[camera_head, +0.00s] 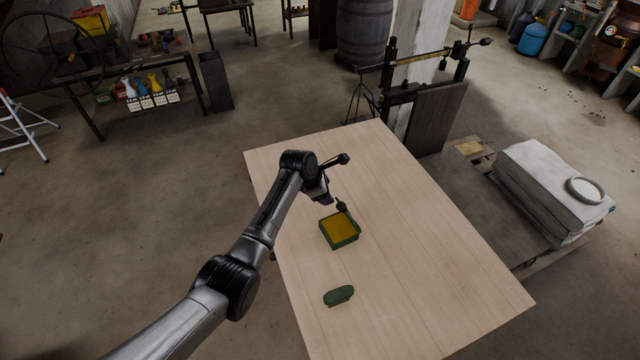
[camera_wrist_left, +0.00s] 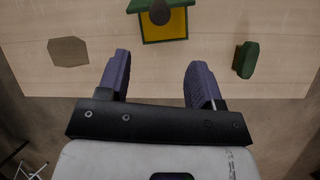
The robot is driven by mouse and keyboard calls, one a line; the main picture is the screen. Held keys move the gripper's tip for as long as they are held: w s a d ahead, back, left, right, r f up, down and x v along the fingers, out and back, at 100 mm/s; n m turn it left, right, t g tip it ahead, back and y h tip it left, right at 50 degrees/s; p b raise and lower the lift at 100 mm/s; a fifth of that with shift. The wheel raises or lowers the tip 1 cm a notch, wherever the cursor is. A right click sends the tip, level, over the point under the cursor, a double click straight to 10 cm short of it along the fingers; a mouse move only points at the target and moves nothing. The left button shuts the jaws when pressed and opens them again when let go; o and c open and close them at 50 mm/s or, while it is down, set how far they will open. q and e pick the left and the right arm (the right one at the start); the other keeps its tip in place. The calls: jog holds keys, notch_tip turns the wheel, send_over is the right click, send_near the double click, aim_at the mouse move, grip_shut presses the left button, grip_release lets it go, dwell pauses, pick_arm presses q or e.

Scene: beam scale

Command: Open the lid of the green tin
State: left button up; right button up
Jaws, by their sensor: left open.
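The green tin (camera_head: 340,232) stands on the wooden table. It shows a green rim around a yellow face; I cannot tell whether that is its inside or its lid. It also shows at the top of the left wrist view (camera_wrist_left: 163,30), partly cut off, with a dark brown rounded piece (camera_wrist_left: 160,12) over its upper edge. My left gripper (camera_wrist_left: 159,62) is open, its two purple fingers apart with nothing between them. In the head view it (camera_head: 324,197) is just beyond the tin's far left side, apart from it. My right gripper is not in view.
A small dark green block (camera_head: 338,295) lies nearer on the table; it also shows at right in the wrist view (camera_wrist_left: 246,60). A flat brown six-sided piece (camera_wrist_left: 69,51) lies at left there. The table's right side (camera_head: 430,240) is clear. A beam scale (camera_head: 415,75) stands behind.

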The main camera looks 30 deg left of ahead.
pick_arm(q)
jog(key=shift+v, duration=1.65)
